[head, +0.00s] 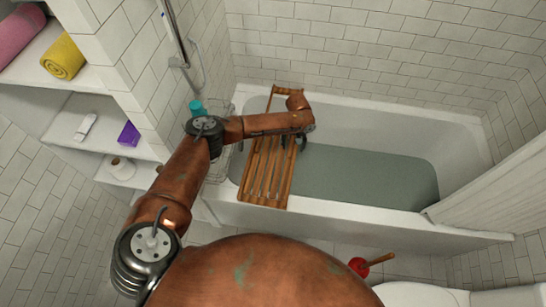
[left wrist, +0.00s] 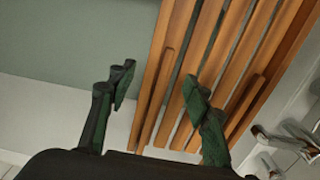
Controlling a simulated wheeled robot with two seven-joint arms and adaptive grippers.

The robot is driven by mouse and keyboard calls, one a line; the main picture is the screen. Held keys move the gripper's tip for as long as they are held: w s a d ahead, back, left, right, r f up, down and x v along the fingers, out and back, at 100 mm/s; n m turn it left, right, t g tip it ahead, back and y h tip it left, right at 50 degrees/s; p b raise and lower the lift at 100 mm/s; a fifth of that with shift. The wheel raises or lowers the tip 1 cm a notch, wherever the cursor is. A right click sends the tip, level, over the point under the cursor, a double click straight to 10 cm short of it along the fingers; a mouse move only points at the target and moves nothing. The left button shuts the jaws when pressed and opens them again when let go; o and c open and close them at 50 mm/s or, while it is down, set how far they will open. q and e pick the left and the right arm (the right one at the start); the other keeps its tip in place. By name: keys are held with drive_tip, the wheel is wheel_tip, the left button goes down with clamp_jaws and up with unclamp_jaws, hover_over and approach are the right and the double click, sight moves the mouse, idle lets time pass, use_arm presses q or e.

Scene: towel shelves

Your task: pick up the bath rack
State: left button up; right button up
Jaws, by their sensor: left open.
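The bath rack (head: 267,172), a slatted wooden tray, lies across the bathtub near its left end, spanning rim to rim. My left gripper (head: 296,142) is above the rack's right side, partly hidden by its own wrist. In the left wrist view the gripper (left wrist: 160,88) is open and empty. The rack's slats (left wrist: 190,90) run behind the fingers; one finger overlaps the slats and the other lies to their left, over the tub. Contact with the rack cannot be told. My right gripper is not in view.
The bathtub (head: 462,143) holds grey-green water (head: 365,178). A wire caddy (head: 219,165) and a teal bottle (head: 196,106) are beside the rack. Shelves with a yellow towel (head: 62,57) and a purple box (head: 129,133) stand left. A red plunger (head: 359,266) is on the floor.

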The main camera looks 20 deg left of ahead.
sight(292, 154)
use_arm(q)
wheel_tip(292, 154, down, 3)
drive_tip(key=shift+w+d+f+b, duration=0.15)
drive_tip(key=shift+f+b, duration=0.05)
drive_tip(key=shift+b, duration=0.4)
drive_tip(key=shift+f+b, duration=0.3)
drive_tip(key=shift+f, duration=0.6)
drive_tip(key=c, duration=1.2)
clamp_jaws()
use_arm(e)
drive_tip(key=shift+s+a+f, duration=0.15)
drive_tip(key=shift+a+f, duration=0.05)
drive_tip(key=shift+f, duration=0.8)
use_arm(q)
drive_tip(key=shift+r, duration=0.1)
